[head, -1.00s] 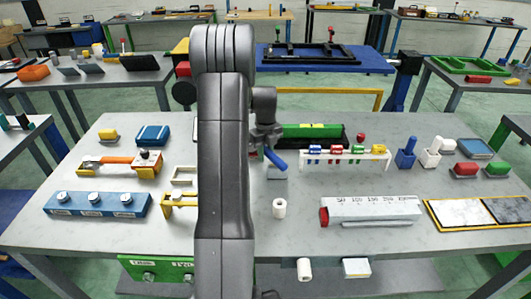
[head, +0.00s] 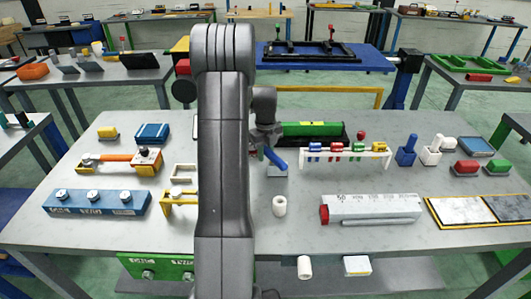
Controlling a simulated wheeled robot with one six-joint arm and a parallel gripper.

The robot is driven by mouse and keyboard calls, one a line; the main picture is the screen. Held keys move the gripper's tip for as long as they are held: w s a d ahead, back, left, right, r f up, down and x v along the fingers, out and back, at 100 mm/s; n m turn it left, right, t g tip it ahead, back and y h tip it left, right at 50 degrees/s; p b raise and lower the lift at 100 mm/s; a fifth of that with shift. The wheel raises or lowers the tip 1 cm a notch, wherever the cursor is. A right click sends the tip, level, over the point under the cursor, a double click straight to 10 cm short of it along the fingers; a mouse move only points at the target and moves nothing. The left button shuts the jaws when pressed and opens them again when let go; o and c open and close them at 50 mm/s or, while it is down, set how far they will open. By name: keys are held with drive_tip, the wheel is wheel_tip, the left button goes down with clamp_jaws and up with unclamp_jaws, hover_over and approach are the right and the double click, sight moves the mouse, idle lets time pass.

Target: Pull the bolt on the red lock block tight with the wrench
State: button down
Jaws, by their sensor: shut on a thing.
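My gripper (head: 265,140) points down over the middle of the near table, just right of my upright arm. A slanting blue bar (head: 276,158) shows at its fingertips. It looks like the handle of the wrench, and the gripper looks shut on it. The wrench's far end is hidden. A small red patch (head: 253,152) shows between my arm and the gripper. I cannot tell whether it is the red lock block, and no bolt shows there.
A grey block (head: 277,172) sits under the blue bar. A white rack (head: 345,158) with coloured pieces stands to its right, a green bar (head: 312,129) behind. A white cylinder (head: 279,206) and a long grey block (head: 372,208) stand in front. My arm hides the table's middle.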

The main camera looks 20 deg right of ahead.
drive_tip(key=c, duration=1.8)
unclamp_jaws()
drive_tip(key=shift+c, duration=0.2)
clamp_jaws()
drive_tip(key=shift+a, duration=0.15)
drive_tip(key=shift+s+a+m, duration=0.15)
drive_tip(key=shift+a+m, duration=0.4)
drive_tip(key=shift+m, duration=0.35)
drive_tip(key=shift+s+a+m+b, duration=0.1)
drive_tip(key=shift+a+m+b, duration=0.2)
drive_tip(key=shift+a+m, duration=0.5)
drive_tip(key=shift+d+r, duration=0.1)
drive_tip(key=shift+d, duration=0.25)
drive_tip(key=shift+r+p, duration=1.95)
drive_tip(key=shift+r, duration=1)
